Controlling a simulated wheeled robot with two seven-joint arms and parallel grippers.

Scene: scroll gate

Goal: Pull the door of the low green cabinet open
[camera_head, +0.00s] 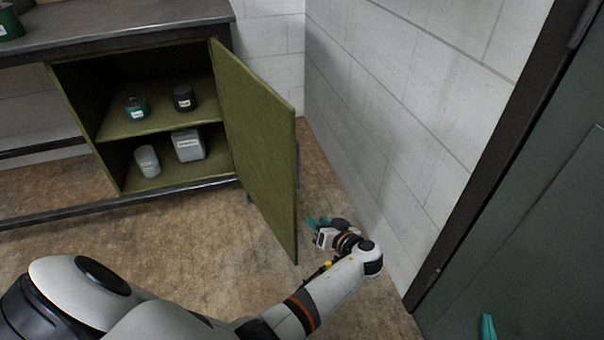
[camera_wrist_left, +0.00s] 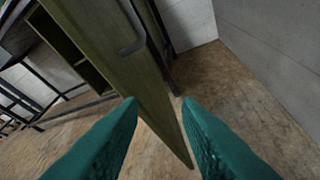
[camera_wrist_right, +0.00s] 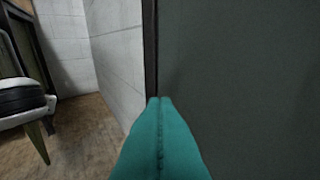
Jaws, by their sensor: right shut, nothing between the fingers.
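The low green cabinet (camera_head: 115,190) stands at the back left with its door (camera_head: 258,150) hinged on the right and swung wide open. The shelves inside are exposed. The door's dark handle (camera_wrist_left: 132,36) is on its outer face, near the top of the left wrist view. My left gripper (camera_head: 317,222) is on the outer side of the door, near its lower free corner. Its teal fingers are spread in the left wrist view (camera_wrist_left: 160,103), with nothing held and the door's lower edge beyond them. My right gripper (camera_wrist_right: 159,102) is shut and empty in front of a dark grey-green surface.
Two jars and two containers, one a grey box (camera_head: 188,146), stand on the cabinet shelves. A dark worktop (camera_head: 120,22) runs over the cabinet. A white block wall (camera_head: 400,110) stands right of the door. A dark green door panel (camera_head: 530,220) is at the far right.

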